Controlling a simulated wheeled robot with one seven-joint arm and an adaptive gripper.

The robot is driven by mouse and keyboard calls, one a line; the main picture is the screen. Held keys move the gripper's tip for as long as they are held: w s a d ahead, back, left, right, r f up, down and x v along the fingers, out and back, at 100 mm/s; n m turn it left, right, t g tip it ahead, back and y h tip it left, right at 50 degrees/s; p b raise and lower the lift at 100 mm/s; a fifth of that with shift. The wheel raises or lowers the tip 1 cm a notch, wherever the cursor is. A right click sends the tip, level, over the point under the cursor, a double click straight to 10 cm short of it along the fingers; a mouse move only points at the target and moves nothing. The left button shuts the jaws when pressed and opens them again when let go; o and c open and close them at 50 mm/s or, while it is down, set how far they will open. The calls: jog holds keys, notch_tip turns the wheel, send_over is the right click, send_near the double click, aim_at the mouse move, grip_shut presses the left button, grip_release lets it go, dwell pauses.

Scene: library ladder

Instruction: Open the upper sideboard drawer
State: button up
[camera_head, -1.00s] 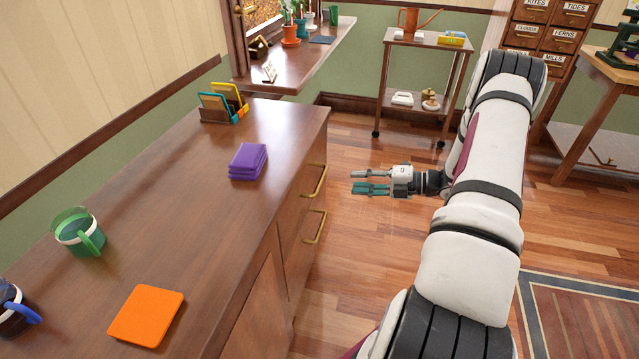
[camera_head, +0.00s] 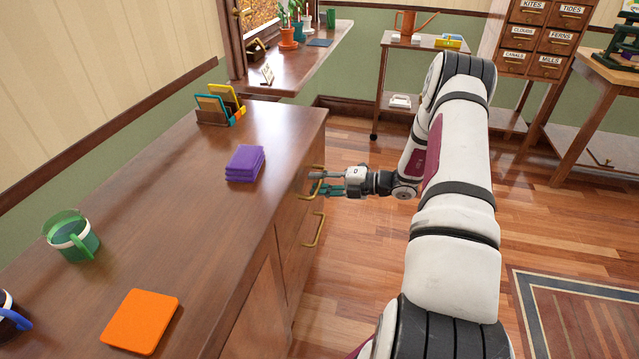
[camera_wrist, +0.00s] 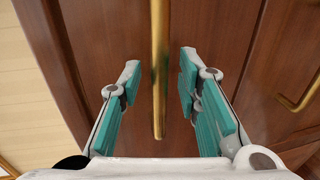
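The brown wooden sideboard (camera_head: 185,215) stands on the left in the head view, with two brass bar handles on its right-hand face. My gripper (camera_head: 319,182) is at the upper drawer handle (camera_head: 316,168). In the wrist view my gripper (camera_wrist: 160,70) is open, with one teal-padded finger on each side of the upper handle (camera_wrist: 159,45). Gaps show between the handle and both pads. The upper drawer front (camera_wrist: 110,30) fills the middle behind it and looks shut. The lower handle (camera_head: 314,230) is below, and shows at the right of the wrist view (camera_wrist: 299,95).
A trolley (camera_head: 428,43) stands behind my arm. Floor (camera_head: 370,250) is clear beside the drawers.

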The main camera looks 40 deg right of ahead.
jog(key=shift+c, duration=0.6)
grip_shut()
jog(key=f+v, duration=0.2)
jog(key=v, duration=1.1)
jog(key=s+f+v, duration=0.1)
jog(key=f+v, duration=0.2)
jog(key=v, duration=1)
jog(key=shift+d, duration=0.2)
jog(key=shift+w, duration=0.1)
jog(key=shift+o, duration=0.6)
grip_release()
